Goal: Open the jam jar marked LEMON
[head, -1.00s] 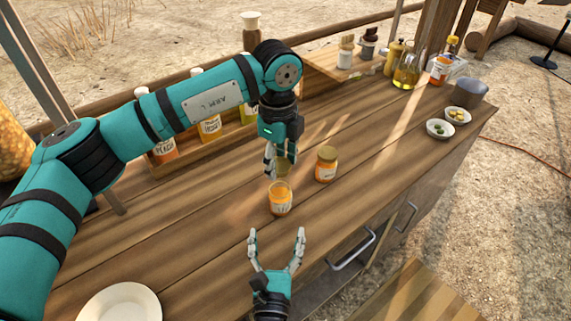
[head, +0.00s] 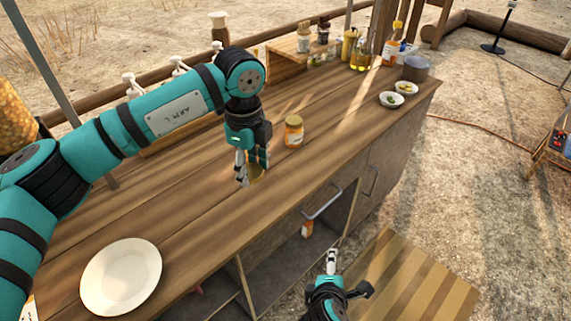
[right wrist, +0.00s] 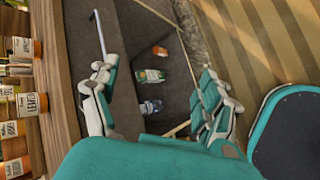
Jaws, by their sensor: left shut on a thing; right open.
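My left gripper (head: 250,178) is shut on a dull gold lid (head: 257,172) above the counter, partly hidden by the fingers. A lidded orange jam jar (head: 294,131) stands upright on the counter just right of it; its label is too small to read in the head view. In the right wrist view a jar (right wrist: 31,103) by the counter edge has a label that seems to begin "LE". The uncovered jar is no longer on the counter in the head view. My right gripper (head: 345,272) is open and empty, in front of the counter.
An orange item (head: 307,228) shows in the open cabinet under the counter (head: 180,215); I cannot tell if it is the uncovered jar. A white plate (head: 121,277) lies at the near left. Two small bowls (head: 391,99) and bottles stand at the far end.

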